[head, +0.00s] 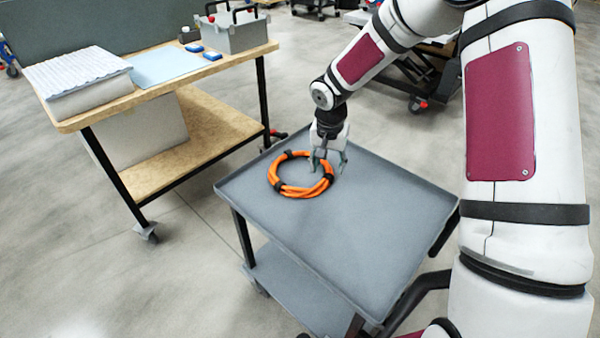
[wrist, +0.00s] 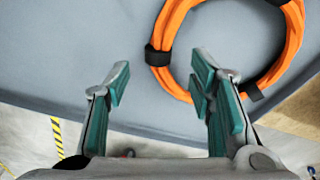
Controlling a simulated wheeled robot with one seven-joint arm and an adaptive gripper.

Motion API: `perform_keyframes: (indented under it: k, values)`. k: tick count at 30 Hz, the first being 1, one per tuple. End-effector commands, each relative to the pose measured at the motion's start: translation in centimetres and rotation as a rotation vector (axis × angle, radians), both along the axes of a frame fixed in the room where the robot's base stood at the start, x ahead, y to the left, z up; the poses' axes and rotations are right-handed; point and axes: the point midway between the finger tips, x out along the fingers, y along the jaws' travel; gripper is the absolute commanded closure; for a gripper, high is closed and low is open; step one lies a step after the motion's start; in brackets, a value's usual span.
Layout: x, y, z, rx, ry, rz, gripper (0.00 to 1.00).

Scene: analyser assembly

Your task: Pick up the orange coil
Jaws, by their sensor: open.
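The orange coil (head: 283,187) lies flat on the grey cart top, towards its far left part, bound with several black straps. In the wrist view the coil (wrist: 169,32) is at the upper right, partly cut off by the frame edge. My gripper (head: 326,165) is above the right side of the coil in the head view. The right finger overlaps the coil's near edge in the picture. I cannot tell whether it touches the coil.
The grey cart (head: 350,240) has a low rim and free room right and in front of the coil. A wooden workbench (head: 150,93) at the left holds a white stack (head: 78,75), a blue sheet and a grey toolbox (head: 236,33).

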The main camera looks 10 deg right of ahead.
Motion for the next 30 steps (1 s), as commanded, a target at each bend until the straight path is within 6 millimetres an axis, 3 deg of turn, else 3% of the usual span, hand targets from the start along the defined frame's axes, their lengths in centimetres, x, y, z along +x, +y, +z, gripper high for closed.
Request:
perform_keyframes:
  k: [9,18,25,30]
  values:
    - [0.7,-0.2,-4.3,0.000,0.002,0.000,0.51]
    - [0.8,-0.2,-4.6,0.001,0.001,0.000,0.51]
    - [0.8,-0.2,-4.6,0.001,0.001,0.000,1.00]
    - [0.8,-0.2,-4.5,0.000,-0.001,0.000,1.00]
